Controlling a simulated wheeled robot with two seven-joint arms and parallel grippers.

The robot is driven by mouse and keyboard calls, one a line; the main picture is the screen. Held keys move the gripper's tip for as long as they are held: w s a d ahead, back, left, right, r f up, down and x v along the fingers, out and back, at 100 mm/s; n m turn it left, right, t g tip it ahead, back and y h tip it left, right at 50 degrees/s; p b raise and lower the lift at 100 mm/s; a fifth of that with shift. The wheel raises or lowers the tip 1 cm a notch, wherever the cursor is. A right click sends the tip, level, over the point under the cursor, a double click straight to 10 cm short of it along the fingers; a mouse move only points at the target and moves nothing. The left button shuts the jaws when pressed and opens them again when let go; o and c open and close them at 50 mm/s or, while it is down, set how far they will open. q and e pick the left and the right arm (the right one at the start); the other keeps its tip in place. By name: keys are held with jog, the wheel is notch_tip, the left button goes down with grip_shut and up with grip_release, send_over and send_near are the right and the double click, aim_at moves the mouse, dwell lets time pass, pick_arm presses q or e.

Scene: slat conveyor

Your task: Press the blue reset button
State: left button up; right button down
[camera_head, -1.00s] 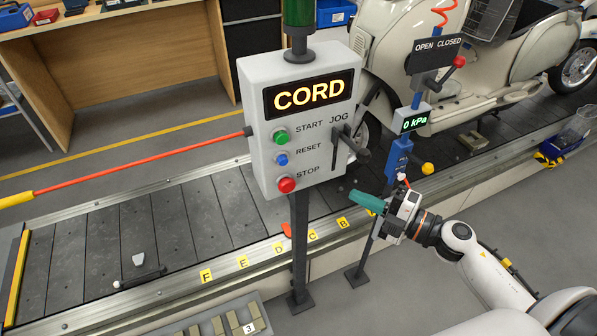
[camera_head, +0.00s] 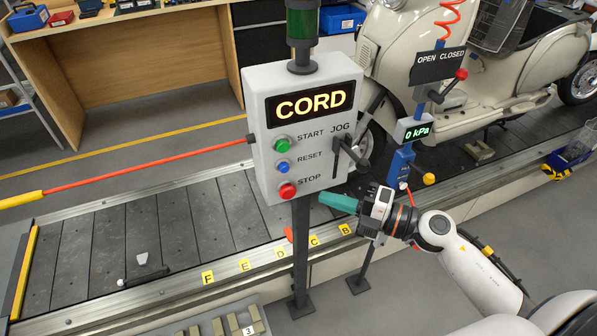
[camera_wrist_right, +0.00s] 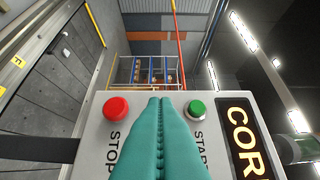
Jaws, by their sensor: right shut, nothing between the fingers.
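The blue reset button (camera_head: 283,167) sits on the grey control box (camera_head: 345,90), between the green start button (camera_head: 282,145) and the red stop button (camera_head: 288,190). My right gripper (camera_head: 322,199) is shut and empty, its teal fingers pointing left, just right of and below the stop button in the head view. In the right wrist view the shut fingers (camera_wrist_right: 160,104) lie between the stop button (camera_wrist_right: 117,108) and the start button (camera_wrist_right: 197,108) and hide the reset button. I cannot tell whether they touch the box. My left gripper is not in view.
The box display (camera_head: 311,104) reads CORD. A jog lever (camera_head: 352,152) sticks out on the box's right side. A blue valve post with a 0 kPa display (camera_head: 414,131) stands to the right. A red cord (camera_head: 150,166) runs left from the box over the slat conveyor (camera_head: 90,235).

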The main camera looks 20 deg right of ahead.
aim_at(298, 177)
jog(key=w+a+p, duration=0.1)
jog(key=w, duration=0.1)
jog(key=w+a+p, duration=0.1)
jog(key=w+a, duration=0.1)
jog(key=w, duration=0.1)
jog(key=w+a, duration=0.1)
jog(key=w, duration=0.2)
jog(key=shift+a+p, duration=0.25)
jog(key=shift+p, duration=0.15)
